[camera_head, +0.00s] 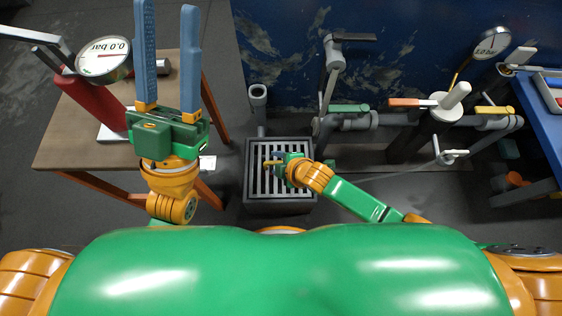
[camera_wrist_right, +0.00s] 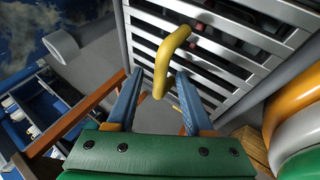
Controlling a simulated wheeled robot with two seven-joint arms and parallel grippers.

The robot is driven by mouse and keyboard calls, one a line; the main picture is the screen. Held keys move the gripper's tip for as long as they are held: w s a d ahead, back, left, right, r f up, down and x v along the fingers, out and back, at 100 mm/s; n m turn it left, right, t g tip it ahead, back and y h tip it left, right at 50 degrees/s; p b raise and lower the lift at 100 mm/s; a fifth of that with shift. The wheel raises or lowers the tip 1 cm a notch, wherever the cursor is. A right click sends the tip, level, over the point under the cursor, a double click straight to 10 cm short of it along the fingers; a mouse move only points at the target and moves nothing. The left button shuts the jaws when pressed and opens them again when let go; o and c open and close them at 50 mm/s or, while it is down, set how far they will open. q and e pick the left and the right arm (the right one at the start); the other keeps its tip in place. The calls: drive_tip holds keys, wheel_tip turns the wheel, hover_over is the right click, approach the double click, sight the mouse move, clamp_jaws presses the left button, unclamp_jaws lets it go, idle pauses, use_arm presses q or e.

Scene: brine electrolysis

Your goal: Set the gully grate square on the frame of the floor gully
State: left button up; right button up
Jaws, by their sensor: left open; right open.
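The gully grate (camera_head: 262,184), a grey square of parallel bars, lies over the floor gully's dark frame (camera_head: 280,208) in the head view. Its edges look about parallel to the frame; I cannot tell if it is fully seated. The grate's bars (camera_wrist_right: 232,45) fill the upper right of the wrist view. A yellow handle (camera_wrist_right: 163,60) stands up from the grate. My right gripper (camera_wrist_right: 159,78) is open, its blue fingers on either side of the handle; it is over the grate in the head view (camera_head: 273,158). My left gripper (camera_head: 166,6) is open and empty over the brown table.
The brown table (camera_head: 75,130) at left holds a red-handled gauge (camera_head: 104,58). Grey pipework with coloured valve levers (camera_head: 350,108) runs right of the gully. A grey upright pipe (camera_head: 258,93) stands behind it. A blue bench (camera_head: 540,118) is at far right.

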drive_tip(key=shift+p+v, duration=0.7)
drive_tip(key=shift+v, duration=0.15)
use_arm(q)
drive_tip(key=w+f+n+g+y+p, duration=0.1)
drive_tip(key=w+f+g+y, duration=0.3)
drive_tip(key=f, duration=0.3)
drive_tip(key=w+f+n+g+y, duration=0.1)
drive_tip(key=w+f+g+y, duration=0.1)
drive_tip(key=w+f+g, duration=0.4)
use_arm(e)
drive_tip(key=shift+v, duration=0.95)
drive_tip(key=shift+p+v, duration=1)
drive_tip(key=shift+s+d+r+p, duration=0.2)
drive_tip(key=shift+s+r+p, duration=0.2)
drive_tip(key=shift+r, duration=0.25)
use_arm(q)
drive_tip(key=s+a+f+g+y, duration=0.1)
drive_tip(key=s+a+f+g, duration=0.1)
drive_tip(key=s+f+g, duration=0.3)
drive_tip(key=s+a+f+g+y, duration=0.1)
drive_tip(key=s+f+g, duration=0.4)
drive_tip(key=f, duration=0.7)
drive_tip(key=shift+s+a+f+n+y, duration=0.3)
drive_tip(key=shift+s+a+y, duration=0.1)
drive_tip(key=shift+s+a, duration=0.4)
drive_tip(key=shift+d+r, duration=0.1)
